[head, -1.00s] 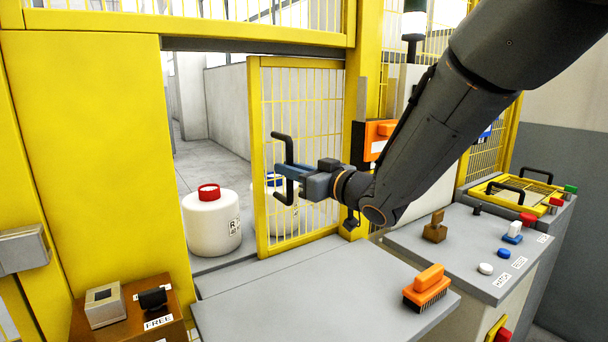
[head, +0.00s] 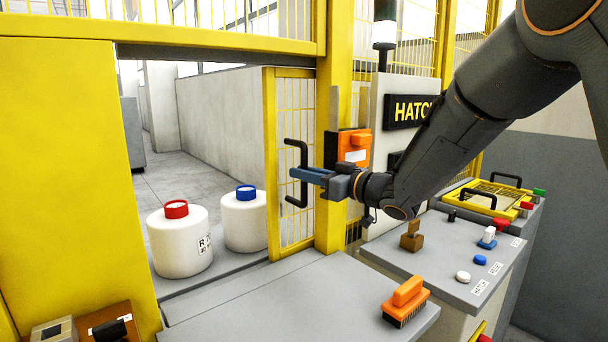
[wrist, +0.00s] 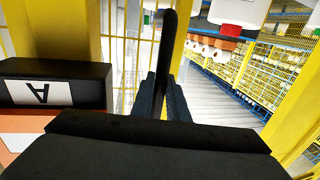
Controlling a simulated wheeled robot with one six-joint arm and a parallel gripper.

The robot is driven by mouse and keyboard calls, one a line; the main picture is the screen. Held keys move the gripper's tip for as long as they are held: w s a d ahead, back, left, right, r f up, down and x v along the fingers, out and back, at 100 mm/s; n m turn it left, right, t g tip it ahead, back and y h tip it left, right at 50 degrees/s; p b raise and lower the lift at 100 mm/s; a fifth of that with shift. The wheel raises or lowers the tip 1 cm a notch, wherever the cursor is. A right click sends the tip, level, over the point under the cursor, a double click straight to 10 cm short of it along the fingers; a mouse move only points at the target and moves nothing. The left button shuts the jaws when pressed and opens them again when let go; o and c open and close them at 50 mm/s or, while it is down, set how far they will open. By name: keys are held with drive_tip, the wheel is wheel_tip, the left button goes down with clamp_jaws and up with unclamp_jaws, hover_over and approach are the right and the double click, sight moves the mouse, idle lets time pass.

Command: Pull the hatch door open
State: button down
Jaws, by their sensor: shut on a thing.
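The hatch door (head: 283,112) is a yellow-framed mesh panel standing to the right of a wide opening. Its black D-shaped handle (head: 303,190) is on the near face of the door. My gripper (head: 300,174) is shut on the handle's upright bar. In the wrist view, the blue-grey fingers of my gripper (wrist: 162,98) sit on both sides of the black handle (wrist: 174,62). The fingertips' far ends are partly hidden behind the handle.
An orange brush (head: 406,302) lies on the grey ledge (head: 290,305) in front. A button console (head: 450,262) and orange box (head: 350,148) are at right.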

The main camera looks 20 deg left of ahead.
drive_tip(key=c, duration=1.7)
unclamp_jaws()
drive_tip(key=shift+d, duration=0.1)
drive_tip(key=b+v, duration=0.2)
drive_tip(key=v, duration=0.5)
drive_tip(key=shift+d, duration=0.25)
